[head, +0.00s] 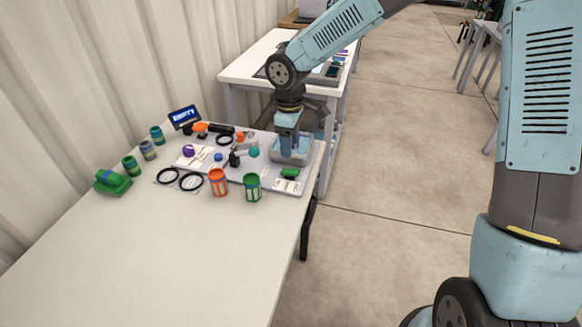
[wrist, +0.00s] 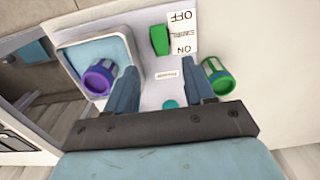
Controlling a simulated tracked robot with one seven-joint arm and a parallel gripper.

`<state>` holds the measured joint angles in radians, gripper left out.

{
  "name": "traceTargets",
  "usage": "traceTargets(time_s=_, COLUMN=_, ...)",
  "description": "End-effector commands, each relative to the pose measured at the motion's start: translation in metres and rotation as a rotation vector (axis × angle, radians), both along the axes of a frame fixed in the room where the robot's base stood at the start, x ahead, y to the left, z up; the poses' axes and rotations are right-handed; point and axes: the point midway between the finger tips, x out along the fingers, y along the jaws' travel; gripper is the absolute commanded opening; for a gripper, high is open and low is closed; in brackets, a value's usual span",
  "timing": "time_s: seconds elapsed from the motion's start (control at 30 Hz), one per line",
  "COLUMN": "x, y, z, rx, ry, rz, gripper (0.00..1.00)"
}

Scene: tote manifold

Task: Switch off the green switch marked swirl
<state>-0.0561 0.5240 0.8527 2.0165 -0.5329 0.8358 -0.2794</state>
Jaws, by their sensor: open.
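The green switch (head: 290,173) sits at the near right end of the grey panel. It shows at the top of the wrist view (wrist: 160,40), beside a white label (wrist: 183,33) reading ON, OFF and an upside-down word like SWIRL. I cannot tell which way the switch is set. My gripper (head: 288,148) points down over the panel's right end, near the grey tray. In the wrist view my gripper (wrist: 162,80) is open and empty, its fingers apart, with the switch beyond the tips and not touched.
A grey tray (wrist: 64,45) with a purple cup (wrist: 99,78) lies left in the wrist view. A green can (head: 252,187) and an orange can (head: 218,182) stand at the panel's near edge. A teal knob (wrist: 170,104) shows between the fingers. The near table (head: 150,260) is clear.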

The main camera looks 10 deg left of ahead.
Motion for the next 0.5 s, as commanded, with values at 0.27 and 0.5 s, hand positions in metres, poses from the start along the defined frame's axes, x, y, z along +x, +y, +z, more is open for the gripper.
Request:
traceTargets(time_s=0.27, x=-0.001, y=0.000, z=-0.050, rx=-0.002, ry=0.003, rz=0.002, gripper=0.53)
traceTargets(time_s=0.5, x=-0.001, y=0.000, z=-0.081, rx=-0.001, ry=0.001, rz=0.002, gripper=0.53)
